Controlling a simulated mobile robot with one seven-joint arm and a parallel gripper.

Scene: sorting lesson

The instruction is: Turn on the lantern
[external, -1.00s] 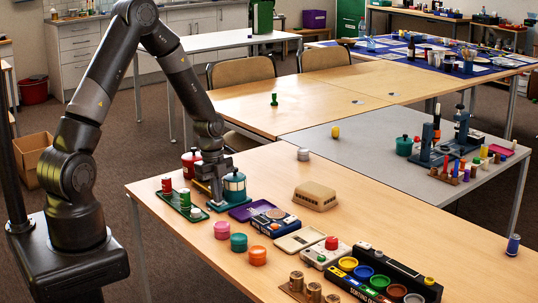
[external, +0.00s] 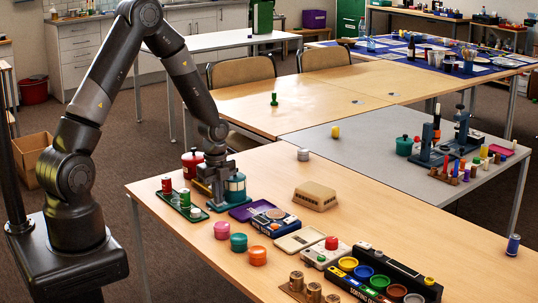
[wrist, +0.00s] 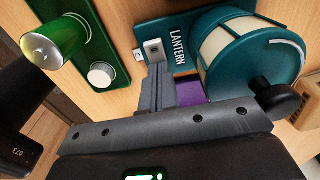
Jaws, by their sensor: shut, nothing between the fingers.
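The teal lantern (external: 235,187) with cream panels stands on its teal base at the near table's back left corner. In the wrist view, the lantern (wrist: 218,55) is at upper right, its base lettered LANTERN. A small light grey block (wrist: 153,50) shows at the base's left edge, right at my fingertips; I cannot tell whether it is a switch or part of a finger. My gripper (wrist: 158,74) is shut and empty, pointing down close over the base, left of the lantern body in the external view (external: 217,200). Contact is unclear, and I cannot tell whether the lantern is lit.
A green tray (external: 183,207) with red and green cans lies left of the lantern. A red pot (external: 192,163) stands behind. A purple item (external: 243,212) and a blue device (external: 275,221) lie to the right. Pink, teal and orange tubs stand in front.

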